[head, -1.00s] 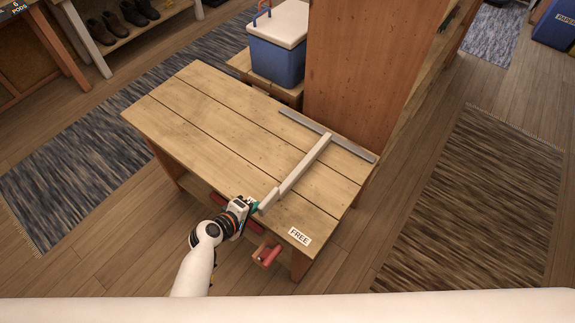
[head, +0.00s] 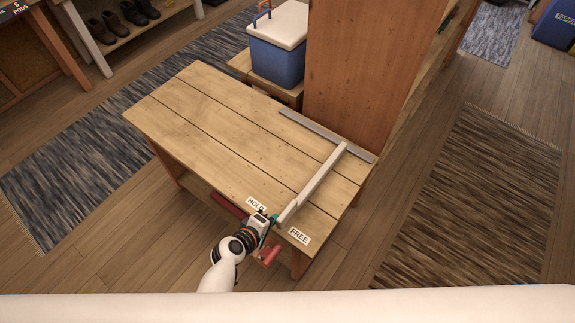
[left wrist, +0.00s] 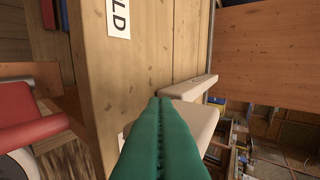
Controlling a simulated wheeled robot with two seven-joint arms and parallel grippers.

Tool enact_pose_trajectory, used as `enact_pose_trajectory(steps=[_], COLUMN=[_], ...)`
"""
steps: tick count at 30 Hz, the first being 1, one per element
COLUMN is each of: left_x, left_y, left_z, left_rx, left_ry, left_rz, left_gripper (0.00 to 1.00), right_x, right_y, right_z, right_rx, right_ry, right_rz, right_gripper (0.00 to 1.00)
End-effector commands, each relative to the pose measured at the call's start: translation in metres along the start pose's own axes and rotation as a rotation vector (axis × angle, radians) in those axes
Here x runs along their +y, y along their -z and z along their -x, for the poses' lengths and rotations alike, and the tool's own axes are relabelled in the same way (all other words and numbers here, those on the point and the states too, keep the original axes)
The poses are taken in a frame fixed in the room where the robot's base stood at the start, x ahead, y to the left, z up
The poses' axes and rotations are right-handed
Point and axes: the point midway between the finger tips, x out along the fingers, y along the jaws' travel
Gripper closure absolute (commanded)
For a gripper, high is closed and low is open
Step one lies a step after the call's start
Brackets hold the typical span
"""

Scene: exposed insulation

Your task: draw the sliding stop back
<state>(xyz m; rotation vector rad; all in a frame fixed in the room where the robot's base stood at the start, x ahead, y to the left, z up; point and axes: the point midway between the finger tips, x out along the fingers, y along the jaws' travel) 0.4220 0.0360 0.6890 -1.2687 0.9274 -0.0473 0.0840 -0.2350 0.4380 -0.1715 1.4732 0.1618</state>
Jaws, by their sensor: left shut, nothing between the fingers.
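The sliding stop (head: 318,182) is a long pale bar lying across the wooden bench top, from the grey rail (head: 300,122) at the back to the front edge. My left gripper (head: 275,220) is at the bar's near end, on its left side. Its green fingers are shut with nothing between them. In the left wrist view the fingers (left wrist: 160,135) are against or very close to the pale end block (left wrist: 195,120) of the stop; whether they touch I cannot tell. My right gripper is not in view.
The bench (head: 200,110) has a HOLD label (head: 255,203) left of my gripper and a FREE label (head: 299,236) to its right. A red handle (head: 268,255) sticks out below the front edge. A tall wooden panel (head: 355,70) and a blue cooler (head: 277,60) stand behind.

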Motion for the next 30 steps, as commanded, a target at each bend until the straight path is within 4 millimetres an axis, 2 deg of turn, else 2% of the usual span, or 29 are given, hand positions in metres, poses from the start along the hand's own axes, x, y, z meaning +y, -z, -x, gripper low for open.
enact_pose_trajectory(steps=[11,30], left_x=[0.0,0.0], left_y=[0.003,0.021], left_z=[0.0,0.0], left_rx=[0.002,0.002], left_ry=[0.0,-0.001], left_rz=[0.0,0.0], left_gripper=[1.0,1.0], right_x=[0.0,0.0], right_y=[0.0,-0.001], right_z=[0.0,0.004], right_rx=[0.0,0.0], right_ry=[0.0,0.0], right_rz=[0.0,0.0], right_gripper=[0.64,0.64])
